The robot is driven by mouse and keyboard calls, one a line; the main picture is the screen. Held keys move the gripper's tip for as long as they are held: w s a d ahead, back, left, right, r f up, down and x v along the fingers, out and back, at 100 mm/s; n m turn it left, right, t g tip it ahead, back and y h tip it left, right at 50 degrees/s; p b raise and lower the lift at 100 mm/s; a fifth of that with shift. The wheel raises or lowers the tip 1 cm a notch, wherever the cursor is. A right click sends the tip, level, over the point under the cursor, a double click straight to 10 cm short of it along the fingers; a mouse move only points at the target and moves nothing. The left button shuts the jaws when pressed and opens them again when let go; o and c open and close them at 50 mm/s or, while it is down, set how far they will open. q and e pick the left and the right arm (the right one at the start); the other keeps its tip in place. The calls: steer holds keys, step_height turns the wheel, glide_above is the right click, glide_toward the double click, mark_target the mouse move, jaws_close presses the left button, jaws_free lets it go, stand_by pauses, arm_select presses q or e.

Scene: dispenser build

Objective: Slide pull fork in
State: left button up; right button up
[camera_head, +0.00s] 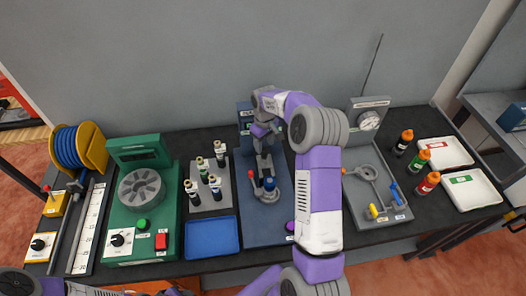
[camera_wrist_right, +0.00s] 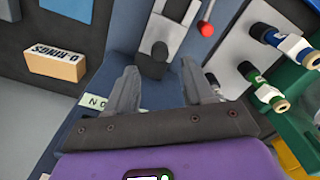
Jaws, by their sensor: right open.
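A light grey flat slide with a dark upright knob, which looks like the pull fork (camera_wrist_right: 156,52), lies on the blue station (camera_wrist_right: 120,40). In the head view the blue station (camera_head: 255,222) stands mid-table with a red-knobbed lever and a dark blue round part. My right gripper (camera_wrist_right: 160,78) is open and empty. Its two fingers point toward the knob, one on each side of its line. I cannot tell how far above it they are. In the head view the right gripper (camera_head: 262,140) hangs over the back of the station, partly covering the slide. My left gripper does not show clearly.
A red lever knob (camera_wrist_right: 207,29) is close right of the slide in the wrist view. A box marked O-rings (camera_wrist_right: 57,64) is at left. A grey rack (camera_head: 225,202) with several vials stands beside the station, and a blue tray (camera_head: 212,238) lies in front of it.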

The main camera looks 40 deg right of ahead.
mark_target(264, 153)
steer(key=shift+f, duration=2.5)
jaws_close()
